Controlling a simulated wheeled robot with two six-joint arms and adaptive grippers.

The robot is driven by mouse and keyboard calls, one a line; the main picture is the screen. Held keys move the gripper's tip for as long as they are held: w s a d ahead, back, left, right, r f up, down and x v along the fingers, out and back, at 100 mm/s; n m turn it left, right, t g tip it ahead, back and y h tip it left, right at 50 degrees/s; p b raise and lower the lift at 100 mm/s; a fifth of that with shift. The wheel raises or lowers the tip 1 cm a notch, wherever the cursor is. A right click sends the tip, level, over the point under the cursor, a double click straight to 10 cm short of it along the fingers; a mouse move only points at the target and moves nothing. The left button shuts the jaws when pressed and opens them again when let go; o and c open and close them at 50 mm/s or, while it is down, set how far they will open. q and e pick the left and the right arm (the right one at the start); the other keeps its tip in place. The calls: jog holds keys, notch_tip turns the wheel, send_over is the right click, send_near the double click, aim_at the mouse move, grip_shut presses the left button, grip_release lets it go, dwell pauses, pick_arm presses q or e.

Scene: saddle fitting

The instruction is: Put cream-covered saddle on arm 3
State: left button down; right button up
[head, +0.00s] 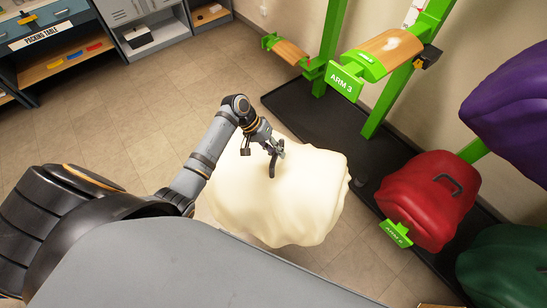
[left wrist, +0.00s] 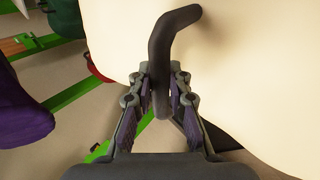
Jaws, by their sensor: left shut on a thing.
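The cream-covered saddle (head: 285,195) hangs from my left gripper (head: 274,150) in the middle of the head view, above the floor. My left gripper is shut on the dark handle on top of the saddle; the handle (left wrist: 172,50) lies between the fingers (left wrist: 160,90) in the left wrist view. Arm 3 (head: 385,54) is a green arm with a wooden top and an "ARM 3" sign (head: 345,82), at the upper right. It is empty and stands apart from the saddle. My right gripper is not in view.
A red-covered saddle (head: 428,198) sits on a lower arm at right. Purple (head: 510,100) and green (head: 510,265) saddles are at the right edge. Another empty arm (head: 290,52) is at the back. A packing table (head: 60,62) stands upper left. Bare floor (head: 110,130) lies left.

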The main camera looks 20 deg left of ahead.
pick_arm(q)
jog(key=w+d+r+n+t+y+p, duration=0.1)
jog(key=w+r+n+t+p, duration=0.1)
jog(key=w+r, duration=0.4)
jog(key=w+d+r+n+t+y+p, duration=0.1)
jog(key=w+r+n+p, duration=0.4)
jog(key=r, duration=1)
jog(key=w+d+r+n+t+y+p, duration=0.1)
jog(key=w+r+n+p, duration=0.3)
jog(key=w+r, duration=0.5)
notch_tip(320, 180, up, 2)
jog(key=shift+w+t+y, duration=0.15)
jog(key=shift+t+y, duration=0.25)
jog(key=shift+t, duration=0.4)
